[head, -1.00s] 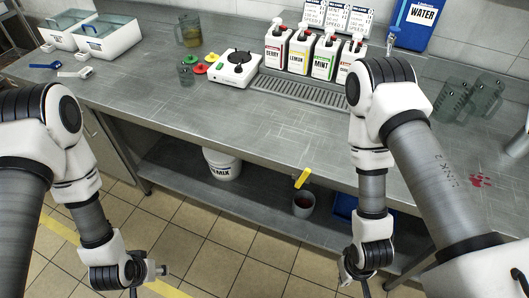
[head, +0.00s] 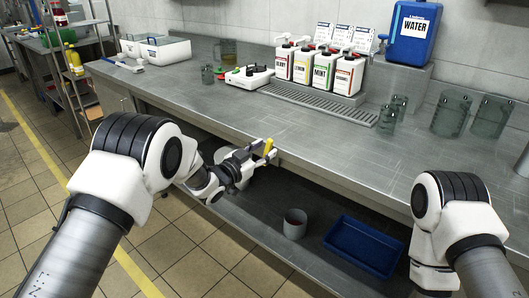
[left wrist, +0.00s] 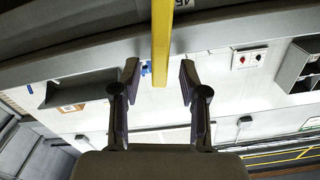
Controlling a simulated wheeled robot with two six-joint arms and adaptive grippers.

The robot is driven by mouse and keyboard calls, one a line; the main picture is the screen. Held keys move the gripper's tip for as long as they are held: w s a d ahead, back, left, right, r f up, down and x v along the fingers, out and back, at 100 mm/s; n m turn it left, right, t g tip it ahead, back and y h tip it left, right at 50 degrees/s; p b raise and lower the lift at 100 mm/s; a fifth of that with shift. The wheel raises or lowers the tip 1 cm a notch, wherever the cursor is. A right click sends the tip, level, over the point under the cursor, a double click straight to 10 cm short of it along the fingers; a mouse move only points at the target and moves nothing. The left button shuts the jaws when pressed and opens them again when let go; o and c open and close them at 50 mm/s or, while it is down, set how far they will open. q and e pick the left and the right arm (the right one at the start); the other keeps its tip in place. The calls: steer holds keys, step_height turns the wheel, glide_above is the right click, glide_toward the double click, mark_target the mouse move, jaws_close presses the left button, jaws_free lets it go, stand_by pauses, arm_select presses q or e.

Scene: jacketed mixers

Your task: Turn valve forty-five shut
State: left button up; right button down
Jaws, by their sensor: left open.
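The yellow valve lever (head: 268,147) sits at the front edge of the steel counter. In the left wrist view the yellow lever (left wrist: 161,40) runs from the top edge down between my fingers. A plate marked 45 (left wrist: 201,20), upside down, is beside it on the grey edge. My left gripper (head: 262,153) is open at the lever, one finger on each side of it. The left wrist view shows a gap between the lever and each finger of the gripper (left wrist: 158,85). Only my right arm shows at the lower right; its gripper is out of sight.
Syrup bottles (head: 322,66), glass jugs (head: 450,114) and a blue water container (head: 413,33) stand on the counter. Below, the shelf (head: 262,215) holds a grey cup (head: 295,224) and a blue tray (head: 367,245). Tiled floor is clear at left.

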arm_select(q)
steer(key=shift+w+d, duration=0.2)
steer(key=shift+w, duration=0.1)
steer(key=shift+d, duration=0.1)
jaws_close()
